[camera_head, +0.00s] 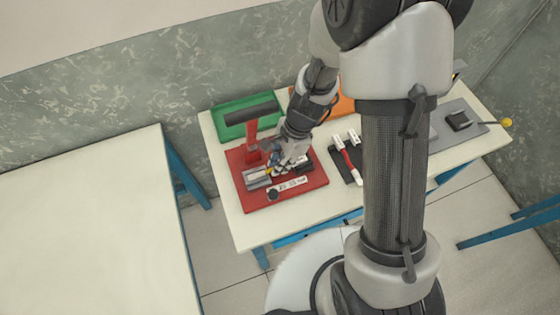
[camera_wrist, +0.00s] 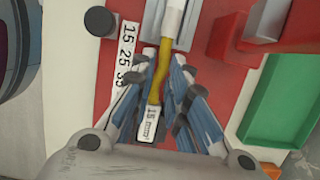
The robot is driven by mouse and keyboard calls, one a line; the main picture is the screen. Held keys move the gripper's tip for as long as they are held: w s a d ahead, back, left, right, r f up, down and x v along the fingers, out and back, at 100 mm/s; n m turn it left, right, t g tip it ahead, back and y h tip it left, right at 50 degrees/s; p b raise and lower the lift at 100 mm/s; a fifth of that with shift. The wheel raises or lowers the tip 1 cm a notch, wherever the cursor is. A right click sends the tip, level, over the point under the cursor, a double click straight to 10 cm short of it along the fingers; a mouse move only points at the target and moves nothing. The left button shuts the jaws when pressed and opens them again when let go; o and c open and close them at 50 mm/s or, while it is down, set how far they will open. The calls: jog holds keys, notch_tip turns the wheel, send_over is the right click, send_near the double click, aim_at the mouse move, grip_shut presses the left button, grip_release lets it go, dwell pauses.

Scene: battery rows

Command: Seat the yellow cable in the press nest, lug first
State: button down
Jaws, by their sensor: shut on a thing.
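The yellow cable (camera_wrist: 162,68) runs between my gripper's fingers (camera_wrist: 165,72) in the wrist view. A white tag reading 15 mm² (camera_wrist: 149,121) is on its near part. Its pale lug end (camera_wrist: 172,18) points away from the gripper, over the grey press nest (camera_wrist: 150,32). I cannot tell whether the lug rests in the nest or is just above it. In the head view my gripper (camera_head: 280,170) is low over the red press base (camera_head: 310,180), shut on the cable, beside the nest (camera_head: 256,178). The gripper mostly hides the cable there.
The red press post (camera_head: 252,140) with its dark handle stands behind the nest. A number strip (camera_wrist: 125,50) and black knob (camera_wrist: 99,21) lie left in the wrist view. A green tray (camera_head: 221,126) is behind; a red cable (camera_head: 349,158) lies right.

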jog(key=c, duration=1.5)
grip_release()
jog(key=shift+r, duration=0.1)
jog(key=v, duration=0.7)
jog(key=shift+d+r, duration=0.1)
jog(key=shift+r, duration=0.1)
jog(key=shift+s, duration=0.1)
